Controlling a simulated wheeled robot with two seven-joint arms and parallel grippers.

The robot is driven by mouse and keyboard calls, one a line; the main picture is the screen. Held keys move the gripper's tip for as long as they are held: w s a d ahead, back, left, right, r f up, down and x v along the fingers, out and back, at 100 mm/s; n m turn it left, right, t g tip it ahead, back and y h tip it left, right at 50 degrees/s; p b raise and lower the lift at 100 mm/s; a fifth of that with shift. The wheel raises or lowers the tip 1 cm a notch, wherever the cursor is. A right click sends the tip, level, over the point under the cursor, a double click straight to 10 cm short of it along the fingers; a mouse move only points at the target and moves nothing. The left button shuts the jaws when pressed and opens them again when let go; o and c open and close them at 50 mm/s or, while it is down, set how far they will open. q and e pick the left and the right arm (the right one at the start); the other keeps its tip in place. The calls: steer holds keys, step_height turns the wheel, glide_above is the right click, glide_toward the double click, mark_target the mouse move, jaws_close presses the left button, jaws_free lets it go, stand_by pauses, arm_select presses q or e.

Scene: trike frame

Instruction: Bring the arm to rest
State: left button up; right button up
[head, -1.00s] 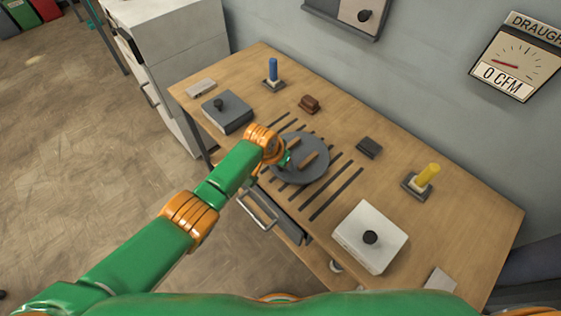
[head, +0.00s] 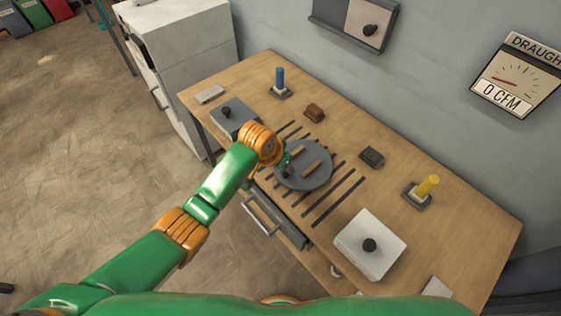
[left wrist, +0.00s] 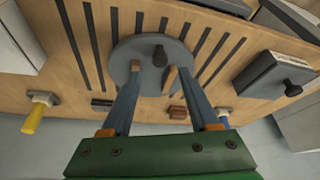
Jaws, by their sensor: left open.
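My left arm reaches in from the left in the head view. Its gripper (head: 304,160) is over the round grey disc (head: 318,180) on the table. In the left wrist view the gripper (left wrist: 153,72) has its two blue-grey fingers spread apart, with brown pads at the tips. A dark knob (left wrist: 159,54) on the disc (left wrist: 122,58) shows between the fingers, and nothing is gripped. I cannot tell how high the fingertips are above the disc. My right gripper is not in view.
The wooden table (head: 450,238) has dark slots around the disc. A dark box (head: 234,118), blue post (head: 279,78), brown block (head: 314,112), small dark block (head: 372,157), yellow post (head: 427,187) and white box (head: 370,243) stand around. A handle (head: 262,216) juts out in front. Floor at left is clear.

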arm_select(q)
steer(key=s+a+f+n, duration=0.2)
steer(key=s+a+f, duration=0.25)
steer(key=s, duration=0.55)
steer(key=s+a+r+n+y, duration=0.2)
steer(key=s+a, duration=1)
steer(key=s, duration=0.1)
step_height(320, 180, down, 18)
steer(key=s+g, duration=0.2)
steer(key=s+a+f+g+b, duration=0.1)
steer(key=s+a+f, duration=0.1)
steer(key=s+f, duration=0.8)
steer(key=shift+s+f, duration=0.25)
steer(key=shift+s, duration=0.85)
